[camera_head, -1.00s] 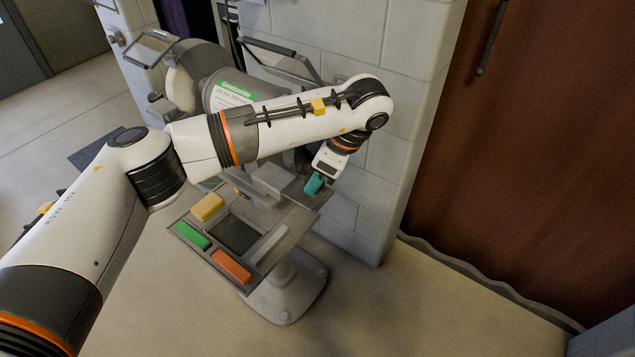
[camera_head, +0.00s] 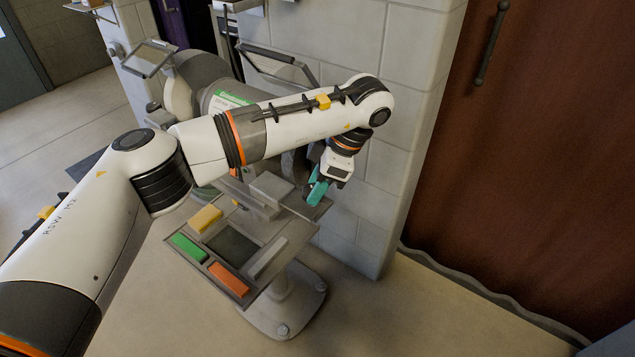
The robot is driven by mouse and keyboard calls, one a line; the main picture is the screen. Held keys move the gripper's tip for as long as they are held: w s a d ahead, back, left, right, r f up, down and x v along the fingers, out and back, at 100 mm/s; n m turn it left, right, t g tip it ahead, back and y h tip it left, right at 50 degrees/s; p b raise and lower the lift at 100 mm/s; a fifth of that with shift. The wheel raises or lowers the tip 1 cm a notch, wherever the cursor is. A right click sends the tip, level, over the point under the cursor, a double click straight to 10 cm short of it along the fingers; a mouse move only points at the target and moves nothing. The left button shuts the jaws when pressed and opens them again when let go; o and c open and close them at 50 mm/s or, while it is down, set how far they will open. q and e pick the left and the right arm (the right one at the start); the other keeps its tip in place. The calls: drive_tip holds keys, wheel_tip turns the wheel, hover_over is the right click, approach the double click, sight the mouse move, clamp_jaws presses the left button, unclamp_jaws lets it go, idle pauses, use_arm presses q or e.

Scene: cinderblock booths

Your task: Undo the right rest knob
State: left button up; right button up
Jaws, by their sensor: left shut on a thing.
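My left gripper (camera_head: 317,191) points down at the right side of the pedestal grinder (camera_head: 228,98), beside the grey right rest (camera_head: 272,187). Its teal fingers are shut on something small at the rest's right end. That is where the right rest knob sits, but the fingers hide the knob itself. My left arm crosses in front of the grinder and covers much of its body and right wheel. My right gripper is not in view.
A clear shield (camera_head: 277,66) stands above the right wheel. A cinderblock wall (camera_head: 400,150) is close behind the gripper.

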use_arm(q)
drive_tip(key=o, duration=1)
drive_tip(key=shift+r, duration=0.1)
drive_tip(key=v, duration=1.2)
drive_tip(key=shift+b, duration=0.3)
